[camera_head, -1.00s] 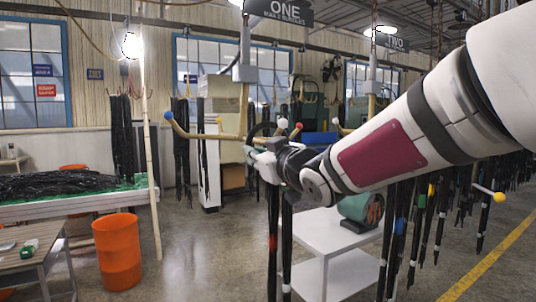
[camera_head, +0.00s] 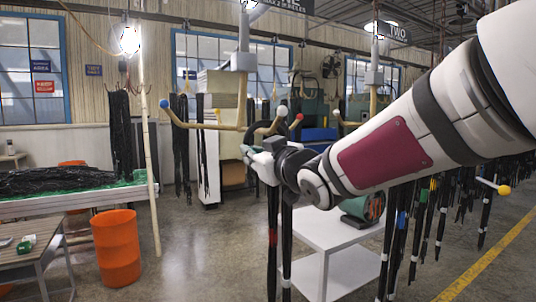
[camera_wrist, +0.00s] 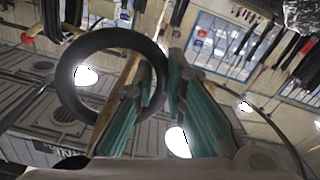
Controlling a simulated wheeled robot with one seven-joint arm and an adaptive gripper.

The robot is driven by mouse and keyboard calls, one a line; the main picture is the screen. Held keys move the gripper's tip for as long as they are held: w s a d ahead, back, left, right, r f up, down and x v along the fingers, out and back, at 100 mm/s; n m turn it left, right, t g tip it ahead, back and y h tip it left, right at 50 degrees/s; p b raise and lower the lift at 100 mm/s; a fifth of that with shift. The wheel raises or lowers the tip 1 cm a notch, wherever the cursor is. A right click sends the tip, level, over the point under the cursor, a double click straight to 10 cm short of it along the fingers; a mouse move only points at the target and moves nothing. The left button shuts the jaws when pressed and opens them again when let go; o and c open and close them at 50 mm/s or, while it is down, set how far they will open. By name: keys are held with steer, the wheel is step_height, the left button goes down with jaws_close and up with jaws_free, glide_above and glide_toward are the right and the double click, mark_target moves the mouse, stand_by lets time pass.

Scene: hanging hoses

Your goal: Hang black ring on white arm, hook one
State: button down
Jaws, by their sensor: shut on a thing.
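The black ring (camera_wrist: 66,92) shows large in the wrist view, upright and around the left finger area. My gripper (camera_wrist: 160,68) has teal fingers shut on it. In the head view my gripper (camera_head: 262,150) is at the middle, and part of the ring (camera_head: 255,128) shows as a dark arc above it. Hook one is a hanging post (camera_head: 243,60) with tan arms, under a sign partly cut off at the top. The white-tipped arm (camera_head: 282,111) points up just behind the ring. I cannot tell whether ring and arm touch. Blue-tipped (camera_head: 165,103) and red-tipped (camera_head: 299,117) arms flank it.
Black hoses (camera_head: 272,240) hang straight below my gripper; what bears them is hidden. A white cart (camera_head: 335,235) stands behind them. More hoses hang at right near a yellow-tipped arm (camera_head: 503,190). An orange barrel (camera_head: 117,248) and a table of hoses (camera_head: 60,190) are at left.

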steer(key=shift+f, duration=0.15)
steer(key=c, duration=1.5)
jaws_free()
steer(key=shift+c, duration=0.2)
steer(key=v, duration=1.1)
steer(key=s+d+f+m+g+h, duration=0.1)
steer(key=s+d+f+m+h, duration=0.35)
steer(key=d, duration=0.45)
steer(key=s+d+f+m+g+h, duration=0.25)
steer(key=d+f+h, duration=0.2)
steer(key=d, duration=0.45)
steer(key=s+d+f+m+g, duration=0.1)
steer(key=s+f+g, duration=0.2)
steer(key=s, duration=0.5)
steer(key=s+d+f+m+g+h, duration=0.1)
steer(key=s+f+m+g, duration=0.1)
steer(key=s+f, duration=0.3)
steer(key=s+g, duration=0.1)
steer(key=s, duration=0.3)
steer(key=shift+s+d+f, duration=0.15)
steer(key=shift+d+f, duration=0.1)
steer(key=shift+f, duration=0.15)
